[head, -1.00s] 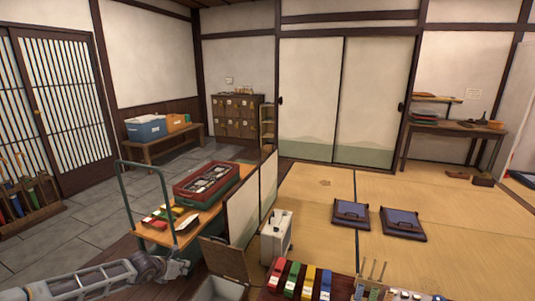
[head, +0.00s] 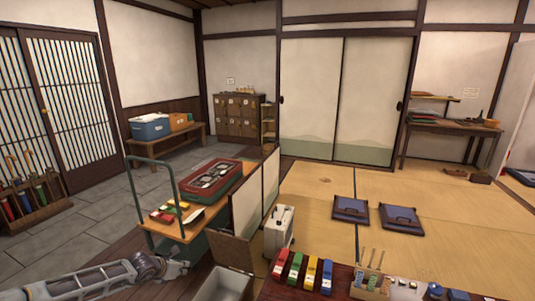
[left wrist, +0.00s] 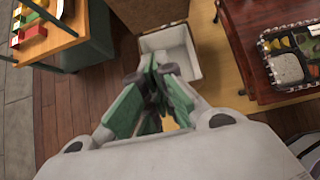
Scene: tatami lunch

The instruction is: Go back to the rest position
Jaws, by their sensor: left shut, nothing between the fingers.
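My left gripper (left wrist: 160,75) is shut with nothing in it. In the left wrist view its green fingers meet above the wooden floor, in front of an open pale bin (left wrist: 178,50). In the head view my left arm comes in at the lower left, and the gripper end (head: 178,270) is low beside the cart and left of the bin (head: 225,284). My right gripper is not in view.
A green-framed cart (head: 192,236) carries a red crate (head: 235,178). A dark red table (head: 335,290) holds several coloured boxes and a wooden rack. A white case (head: 279,232) stands behind it. Two purple cushions (head: 350,208) lie on the tatami.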

